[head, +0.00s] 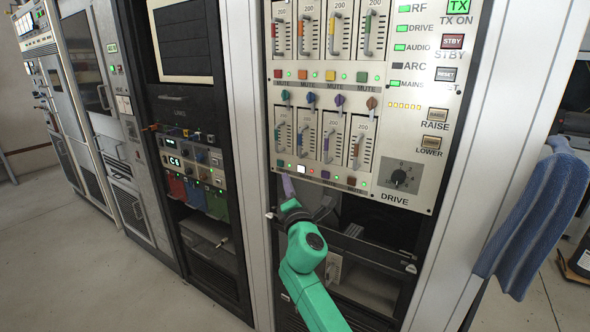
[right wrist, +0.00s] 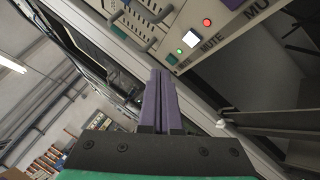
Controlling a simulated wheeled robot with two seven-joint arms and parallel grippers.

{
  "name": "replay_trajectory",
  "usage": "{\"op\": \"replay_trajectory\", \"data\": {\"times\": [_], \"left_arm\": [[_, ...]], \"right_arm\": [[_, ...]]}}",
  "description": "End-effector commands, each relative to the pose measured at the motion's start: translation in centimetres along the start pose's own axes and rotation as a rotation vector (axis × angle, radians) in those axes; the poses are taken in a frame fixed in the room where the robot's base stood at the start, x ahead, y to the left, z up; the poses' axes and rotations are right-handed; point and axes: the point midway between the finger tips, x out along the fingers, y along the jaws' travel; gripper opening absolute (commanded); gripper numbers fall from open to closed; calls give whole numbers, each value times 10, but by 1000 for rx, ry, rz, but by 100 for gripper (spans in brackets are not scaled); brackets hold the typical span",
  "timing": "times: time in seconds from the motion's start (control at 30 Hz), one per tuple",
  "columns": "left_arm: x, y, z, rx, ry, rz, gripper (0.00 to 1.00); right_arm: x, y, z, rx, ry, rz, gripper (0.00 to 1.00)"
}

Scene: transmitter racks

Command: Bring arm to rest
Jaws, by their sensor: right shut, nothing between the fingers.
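My right arm, green, comes up from the bottom of the head view in front of the rack. My right gripper (head: 288,186) has purple fingers and is just below the lower edge of the fader panel (head: 365,100). In the right wrist view my right gripper (right wrist: 160,75) has both fingers together with nothing between them. Its tips are near a lit white button (right wrist: 189,39) on the panel's lower row; whether they touch it I cannot tell. The same white button (head: 301,169) shows lit in the head view. My left gripper is not in view.
A dark open bay lies below the panel. A rack with coloured cards (head: 195,190) stands to the left. The grey floor (head: 80,275) at the lower left is clear.

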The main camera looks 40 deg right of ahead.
Motion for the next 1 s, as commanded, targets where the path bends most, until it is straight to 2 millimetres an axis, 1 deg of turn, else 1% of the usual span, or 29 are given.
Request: {"op": "replay_trajectory", "data": {"times": [0.27, 0.33, 0.37, 0.47, 0.5, 0.57, 0.6, 0.67, 0.7, 0.77, 0.8, 0.87, 0.9, 0.97, 1.0], "left_arm": [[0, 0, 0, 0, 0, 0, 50], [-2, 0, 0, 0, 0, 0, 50], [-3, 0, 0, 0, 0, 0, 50], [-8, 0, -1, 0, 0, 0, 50], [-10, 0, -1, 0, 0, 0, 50], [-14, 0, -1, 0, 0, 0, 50], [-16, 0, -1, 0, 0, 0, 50], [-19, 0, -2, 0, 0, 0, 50], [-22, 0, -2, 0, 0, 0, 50], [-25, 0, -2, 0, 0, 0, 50], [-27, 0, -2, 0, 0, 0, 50], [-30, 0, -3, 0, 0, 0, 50], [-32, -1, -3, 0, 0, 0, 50], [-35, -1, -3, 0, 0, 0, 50], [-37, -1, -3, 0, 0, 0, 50]], "right_arm": [[0, -1, -1, 3, 3, -3, 0], [0, -12, -11, 25, 27, -26, 0], [0, -21, -19, 46, 48, -46, 0], [-10, -72, -64, 160, 147, -162, 0], [-19, -99, -86, 221, 194, -229, 0], [-38, -141, -120, 320, 256, -340, 0], [-55, -169, -142, 385, 289, -419, 0], [-85, -210, -170, 478, 325, -541, 0], [-108, -236, -186, 536, 341, -625, 0], [-146, -273, -209, 622, 353, -753, 0], [-175, -296, -221, 675, 353, -840, 0], [-220, -329, -235, 749, 339, -972, 0], [-252, -350, -242, 795, 320, -1060, 0], [-302, -377, -250, 859, 281, -1191, 0], [-336, -393, -252, 897, 245, -1277, 0]]}}
